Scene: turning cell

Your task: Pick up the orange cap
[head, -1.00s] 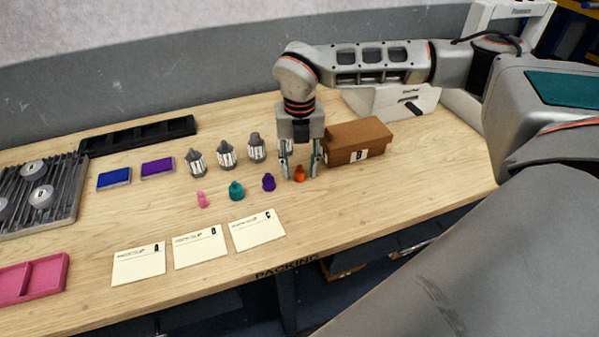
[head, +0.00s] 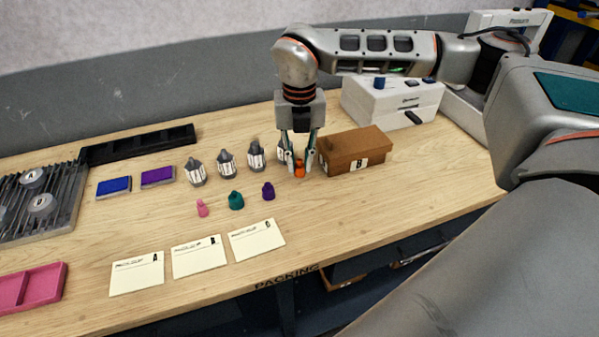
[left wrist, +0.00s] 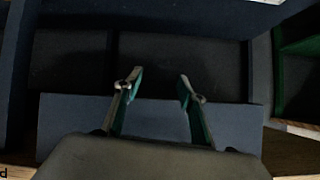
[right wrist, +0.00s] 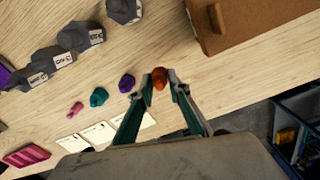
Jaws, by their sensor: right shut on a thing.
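The orange cap (head: 299,170) is between the fingertips of my right gripper (head: 300,172), which is shut on it. The right wrist view also shows the orange cap (right wrist: 159,78) between the fingertips (right wrist: 159,84). I cannot tell for sure whether the cap touches the table. My left gripper (left wrist: 158,84) shows only in the left wrist view, with its fingers apart and nothing between them; dark shelf-like surfaces lie beyond it.
Purple (head: 268,191), teal (head: 236,200) and pink (head: 202,208) caps stand left of the gripper. A brown box (head: 345,160) is close on the right. White cards (head: 198,255) lie in front, with clear table around.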

